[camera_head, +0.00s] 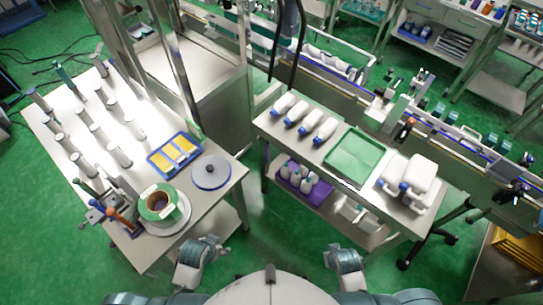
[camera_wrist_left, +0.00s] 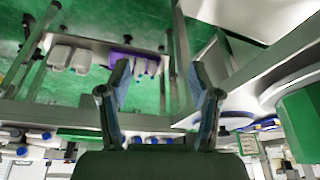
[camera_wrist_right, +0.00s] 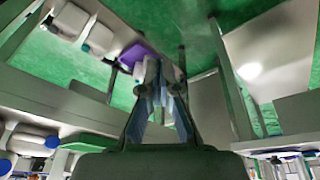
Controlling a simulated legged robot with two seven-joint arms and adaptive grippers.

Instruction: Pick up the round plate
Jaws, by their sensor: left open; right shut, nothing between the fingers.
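A round grey plate with a blue rim and a dark knob (camera_head: 211,172) lies flat near the right edge of the left table in the head view. A second, pale round disc (camera_head: 171,231) lies under a green-and-white roll (camera_head: 158,204) at the table's front. My left gripper (camera_head: 207,242) is just off the front right of this table, apart from both. It is open and empty in the left wrist view (camera_wrist_left: 160,76). My right gripper (camera_head: 342,252) is shut and empty, in front of the right-hand table; its fingers meet in the right wrist view (camera_wrist_right: 160,78).
The left table (camera_head: 222,197) also bears several grey posts (camera_head: 97,134) and a blue tray with yellow pieces (camera_head: 174,155). The right-hand table (camera_head: 318,152) holds white bottles (camera_head: 319,132), a green tray (camera_head: 354,157) and white canisters (camera_head: 407,178). Green floor lies open between the tables.

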